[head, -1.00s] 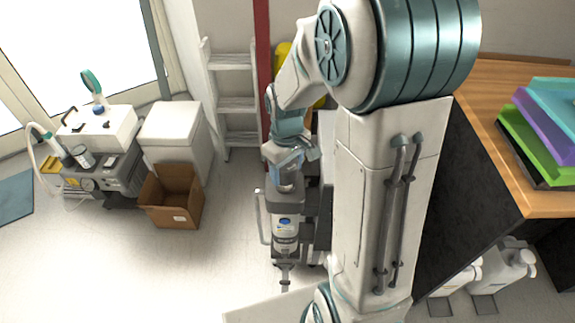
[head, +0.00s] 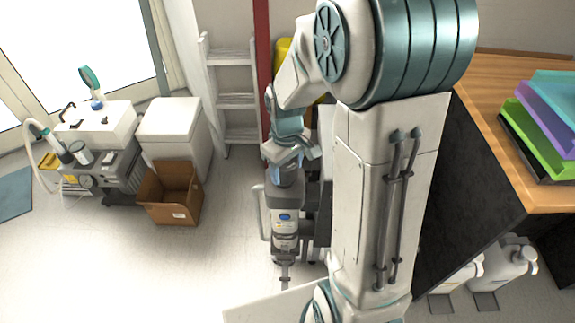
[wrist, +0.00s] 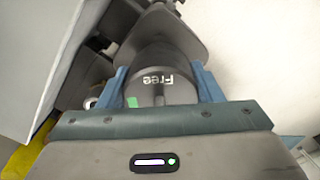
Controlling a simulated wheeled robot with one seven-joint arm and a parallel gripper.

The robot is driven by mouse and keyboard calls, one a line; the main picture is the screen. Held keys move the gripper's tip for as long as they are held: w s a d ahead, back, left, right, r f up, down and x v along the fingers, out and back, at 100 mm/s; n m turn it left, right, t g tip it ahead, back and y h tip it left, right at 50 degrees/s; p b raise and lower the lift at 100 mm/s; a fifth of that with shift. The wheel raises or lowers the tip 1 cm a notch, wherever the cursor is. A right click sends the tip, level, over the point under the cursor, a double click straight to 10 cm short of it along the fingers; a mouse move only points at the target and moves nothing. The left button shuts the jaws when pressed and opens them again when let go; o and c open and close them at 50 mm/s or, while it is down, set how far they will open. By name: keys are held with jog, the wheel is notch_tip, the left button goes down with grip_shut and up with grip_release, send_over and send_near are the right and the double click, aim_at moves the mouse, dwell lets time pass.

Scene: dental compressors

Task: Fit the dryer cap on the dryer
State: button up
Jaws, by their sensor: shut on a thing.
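A dark grey cylindrical cap marked "Free" (wrist: 158,82), which I take for the dryer cap, is between the blue fingers of my gripper (wrist: 165,92) in the wrist view. The fingers are shut on its sides. A wider grey body, the dryer (wrist: 165,35), lies directly beyond it. In the head view the dryer (head: 285,222) stands upright, with a grey upper body, a blue label and a clear bowl. My gripper (head: 285,172) is right above its top. The cap is mostly hidden there by the fingers, and I cannot tell whether it is fully seated.
A brown cardboard box (head: 171,195), a white bin (head: 172,130) and a compressor unit (head: 108,170) stand at the left. A white step shelf (head: 232,98) is behind. A wooden-topped desk (head: 510,185) with trays is at the right. The floor at lower left is clear.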

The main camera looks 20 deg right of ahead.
jog(key=shift+f+b, duration=1)
jog(key=shift+f, duration=0.4)
jog(key=o, duration=1.1)
jog(key=shift+o, duration=0.2)
jog(key=shift+r, duration=0.15)
notch_tip(320, 180, up, 14)
jog(key=shift+f+p, duration=0.15)
jog(key=shift+p, duration=1.05)
